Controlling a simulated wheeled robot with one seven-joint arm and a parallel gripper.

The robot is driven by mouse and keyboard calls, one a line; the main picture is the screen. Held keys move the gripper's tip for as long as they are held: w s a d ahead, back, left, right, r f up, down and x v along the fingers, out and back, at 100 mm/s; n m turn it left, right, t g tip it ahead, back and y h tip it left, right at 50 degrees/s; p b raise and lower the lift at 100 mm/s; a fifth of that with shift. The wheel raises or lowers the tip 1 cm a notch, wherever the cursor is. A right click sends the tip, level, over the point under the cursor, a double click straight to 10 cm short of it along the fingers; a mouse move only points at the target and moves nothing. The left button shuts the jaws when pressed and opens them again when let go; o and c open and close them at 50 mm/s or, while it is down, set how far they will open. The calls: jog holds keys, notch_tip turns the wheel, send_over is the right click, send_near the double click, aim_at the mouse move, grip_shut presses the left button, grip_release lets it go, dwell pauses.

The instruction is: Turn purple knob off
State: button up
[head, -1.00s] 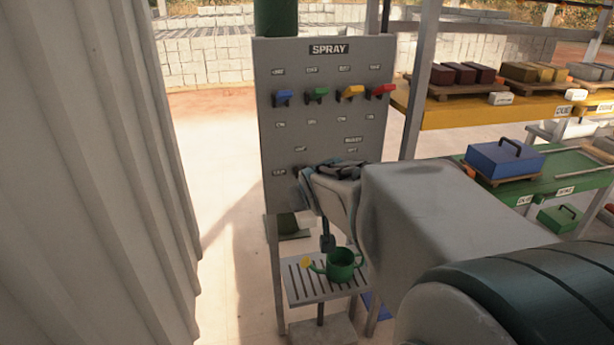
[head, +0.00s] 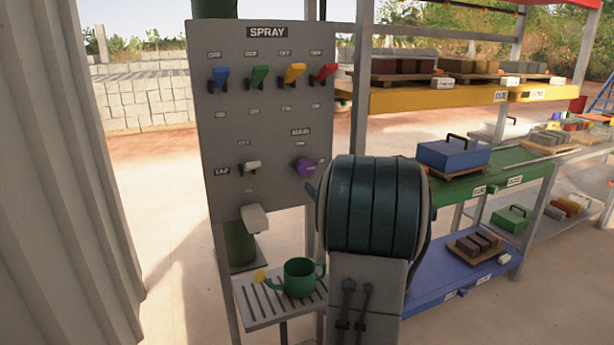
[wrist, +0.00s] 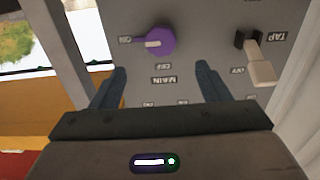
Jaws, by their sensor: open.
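The purple knob (head: 306,167) is on the lower right of the grey spray panel (head: 228,110) in the head view. In the wrist view the purple knob (wrist: 160,42) shows beyond the fingertips, with its pale pointer turned toward the label that reads ON, and MAIN and OFF labels beside it. My gripper (wrist: 160,82) is open and empty, its two dark fingers apart and short of the knob, not touching it.
A white tap lever (wrist: 260,68) sits right of the knob in the wrist view. Coloured levers (head: 260,76) line the panel's top. A green watering can (head: 299,277) stands on a slatted shelf below. Shelves with a blue toolbox (head: 453,154) are at right.

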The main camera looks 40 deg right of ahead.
aim_at(307, 170)
jog(key=x, duration=1.2)
jog(key=shift+w, duration=0.15)
jog(key=c, duration=1)
